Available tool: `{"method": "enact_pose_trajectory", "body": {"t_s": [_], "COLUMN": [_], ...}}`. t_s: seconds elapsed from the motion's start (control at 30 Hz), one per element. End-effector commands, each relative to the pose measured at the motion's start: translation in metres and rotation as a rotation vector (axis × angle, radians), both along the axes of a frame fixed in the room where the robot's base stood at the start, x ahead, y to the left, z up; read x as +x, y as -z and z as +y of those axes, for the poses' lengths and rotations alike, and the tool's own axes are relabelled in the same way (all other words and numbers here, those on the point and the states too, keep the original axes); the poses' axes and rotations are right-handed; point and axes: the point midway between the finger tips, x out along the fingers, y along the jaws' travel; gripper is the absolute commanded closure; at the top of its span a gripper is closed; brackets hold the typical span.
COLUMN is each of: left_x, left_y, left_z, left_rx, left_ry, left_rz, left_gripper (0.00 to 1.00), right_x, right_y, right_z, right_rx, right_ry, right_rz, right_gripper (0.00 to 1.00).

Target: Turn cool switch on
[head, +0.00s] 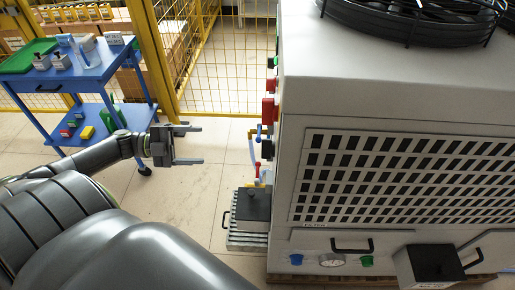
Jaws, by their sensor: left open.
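The large pale grey machine (400,95) fills the right half of the head view. Its left side face is seen almost edge-on, with a column of controls sticking out. These include a red block (269,109), a smaller green part (272,62) and a black part (267,149). I cannot tell which of them is the cool switch, and no label there is readable. My left gripper (194,144) is open and empty. It is left of the controls, apart from them, with its fingers pointing right toward the machine. My right gripper is out of view.
A blue two-shelf cart (55,77) with small items stands at the upper left. A yellow mesh fence (240,60) runs behind. A dark box on a slatted metal platform (247,241) sits low beside the machine. Open tiled floor lies between cart and machine.

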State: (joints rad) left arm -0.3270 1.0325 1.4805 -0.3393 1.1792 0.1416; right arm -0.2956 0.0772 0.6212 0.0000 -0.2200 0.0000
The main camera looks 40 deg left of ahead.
Motion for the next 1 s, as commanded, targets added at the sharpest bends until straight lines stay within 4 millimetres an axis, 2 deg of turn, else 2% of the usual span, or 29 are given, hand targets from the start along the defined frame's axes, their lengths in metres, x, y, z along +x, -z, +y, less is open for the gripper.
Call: {"method": "enact_pose_trajectory", "body": {"t_s": [0.17,0.7,1.0], "left_x": [0.002,0.061,0.083], "left_y": [-0.007,-0.009,-0.007], "left_z": [-0.015,-0.109,-0.145], "left_rx": [0.006,0.001,0.003], "left_ry": [0.046,0.039,0.038], "left_rz": [-0.01,-0.014,-0.01], "left_gripper": [0.31,0.31,0.31], "right_x": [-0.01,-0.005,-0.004], "right_y": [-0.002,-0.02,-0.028], "right_z": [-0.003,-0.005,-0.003], "right_rx": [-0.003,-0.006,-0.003], "right_ry": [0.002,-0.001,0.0], "right_rz": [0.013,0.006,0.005], "right_gripper": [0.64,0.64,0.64]}}
